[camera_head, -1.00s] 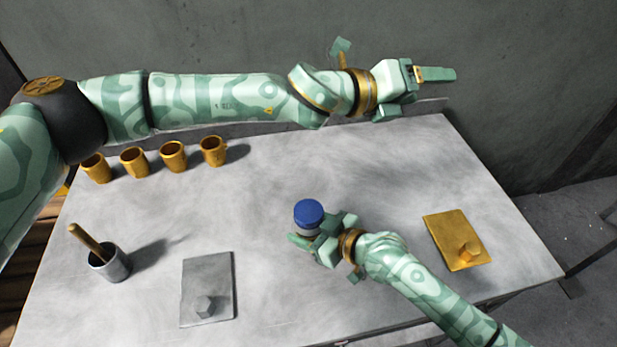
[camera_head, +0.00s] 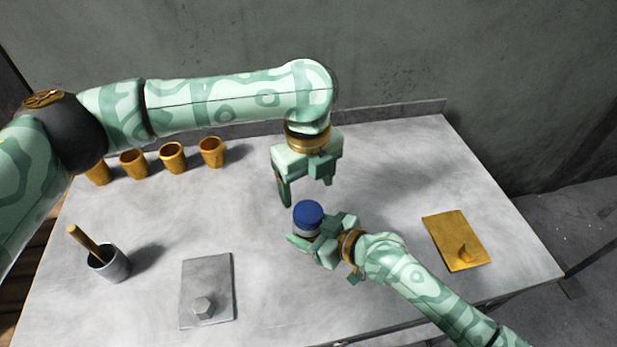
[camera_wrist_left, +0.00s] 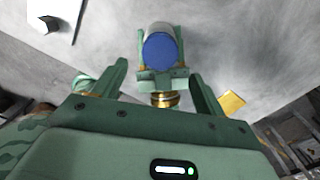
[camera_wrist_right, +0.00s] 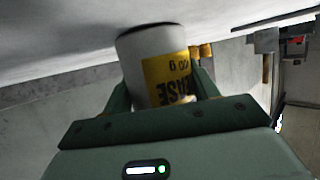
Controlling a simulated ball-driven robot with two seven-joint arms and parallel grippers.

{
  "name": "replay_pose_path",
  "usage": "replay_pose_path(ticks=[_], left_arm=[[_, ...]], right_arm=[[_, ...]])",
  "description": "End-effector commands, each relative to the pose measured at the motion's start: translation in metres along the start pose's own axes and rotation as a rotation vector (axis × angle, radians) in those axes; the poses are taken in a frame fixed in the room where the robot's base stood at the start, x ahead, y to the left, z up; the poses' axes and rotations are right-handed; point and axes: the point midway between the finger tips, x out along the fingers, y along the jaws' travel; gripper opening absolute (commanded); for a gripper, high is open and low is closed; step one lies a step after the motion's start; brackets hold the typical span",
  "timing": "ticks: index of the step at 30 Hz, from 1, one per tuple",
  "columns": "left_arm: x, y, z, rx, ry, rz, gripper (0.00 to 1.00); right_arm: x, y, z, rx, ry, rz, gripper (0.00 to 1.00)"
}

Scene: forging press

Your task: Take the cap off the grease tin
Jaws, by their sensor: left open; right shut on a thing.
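The grease tin has a blue cap (camera_head: 308,213) on top, and its white body shows just below the cap. In the right wrist view the tin (camera_wrist_right: 150,60) is white with a yellow label, between the fingers. My right gripper (camera_head: 312,242) is shut on the tin's body from the right and below. My left gripper (camera_head: 307,192) is open and empty, pointing down, just above and behind the cap. In the left wrist view the blue cap (camera_wrist_left: 161,50) lies ahead, between and beyond the open fingers, apart from them.
Several golden cups (camera_head: 172,157) stand at the back left. A grey pot (camera_head: 110,264) with a wooden-handled tool stands at the left. A grey plate (camera_head: 207,275) with a hex knob lies front left, a golden plate (camera_head: 450,235) at the right.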

Motion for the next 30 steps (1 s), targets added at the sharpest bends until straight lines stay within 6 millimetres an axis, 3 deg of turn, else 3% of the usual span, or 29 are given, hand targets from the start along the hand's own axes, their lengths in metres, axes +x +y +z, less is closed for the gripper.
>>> replay_pose_path(ticks=[12,23,28,30], left_arm=[[0.064,0.0,0.0,-0.001,0.002,0.001,0.72],[0.072,0.0,0.0,-0.001,0.0,0.0,0.72],[0.072,0.0,0.0,-0.001,0.0,-0.001,0.3],[0.072,0.0,0.0,-0.001,0.0,-0.001,0.27]], right_arm=[[0.0,0.0,0.0,0.0,0.001,0.001,0.0],[0.0,0.0,0.0,0.0,0.001,0.001,0.0],[0.0,0.0,0.0,0.0,0.001,0.001,0.0],[0.0,0.0,0.0,0.0,0.001,0.001,0.0]])
